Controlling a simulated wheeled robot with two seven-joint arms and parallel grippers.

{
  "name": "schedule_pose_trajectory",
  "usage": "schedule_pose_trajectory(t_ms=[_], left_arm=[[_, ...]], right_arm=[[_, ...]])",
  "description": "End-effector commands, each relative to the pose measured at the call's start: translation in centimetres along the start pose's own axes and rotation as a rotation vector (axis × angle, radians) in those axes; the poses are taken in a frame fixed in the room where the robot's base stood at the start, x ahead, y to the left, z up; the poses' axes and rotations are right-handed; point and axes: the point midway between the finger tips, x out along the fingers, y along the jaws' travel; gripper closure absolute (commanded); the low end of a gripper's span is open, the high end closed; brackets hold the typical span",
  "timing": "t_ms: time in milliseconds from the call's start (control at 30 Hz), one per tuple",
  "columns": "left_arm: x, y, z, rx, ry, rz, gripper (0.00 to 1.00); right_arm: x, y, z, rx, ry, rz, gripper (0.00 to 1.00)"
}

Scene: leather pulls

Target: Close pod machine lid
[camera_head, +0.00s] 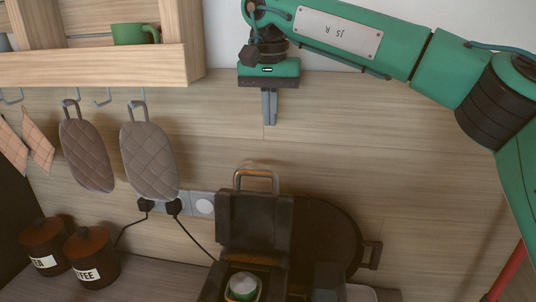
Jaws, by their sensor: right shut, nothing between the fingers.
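The black pod machine (211,283) stands on the counter at the bottom centre, cut off by the lower edge. Its lid (254,223) is raised upright, with a metal loop handle (256,173) at its top. A pod with a pale top and green side (243,286) sits in the opening below the lid. My right gripper (270,122) points down, shut and empty. It appears above the lid handle in the picture, apart from it. My left gripper is not in view.
A dark round pan (335,240) is behind the machine at right. Two dark canisters (92,259) stand at the left. Quilted mitts (149,160) hang from hooks under a wooden shelf (95,66) holding a green mug (135,34). Cords run from the wall sockets (203,206).

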Motion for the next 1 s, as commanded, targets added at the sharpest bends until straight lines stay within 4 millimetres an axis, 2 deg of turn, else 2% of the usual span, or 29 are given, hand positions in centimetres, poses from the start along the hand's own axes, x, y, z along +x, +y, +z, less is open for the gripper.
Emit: schedule_pose_trajectory(t_ms=[167,533,600,733,1000], left_arm=[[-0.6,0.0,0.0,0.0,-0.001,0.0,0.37],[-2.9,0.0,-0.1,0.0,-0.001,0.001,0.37],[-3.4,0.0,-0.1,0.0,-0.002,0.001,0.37],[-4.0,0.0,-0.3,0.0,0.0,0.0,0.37],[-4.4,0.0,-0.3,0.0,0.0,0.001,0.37]], right_arm=[[2.0,0.1,0.0,0.0,-0.004,0.001,1.0],[9.8,0.1,0.1,-0.001,-0.004,0.001,1.0],[8.9,-0.1,1.1,-0.004,0.0,-0.002,1.0],[8.5,0.0,2.6,-0.003,0.0,-0.001,1.0],[8.4,0.0,3.8,0.001,-0.002,-0.002,1.0]])
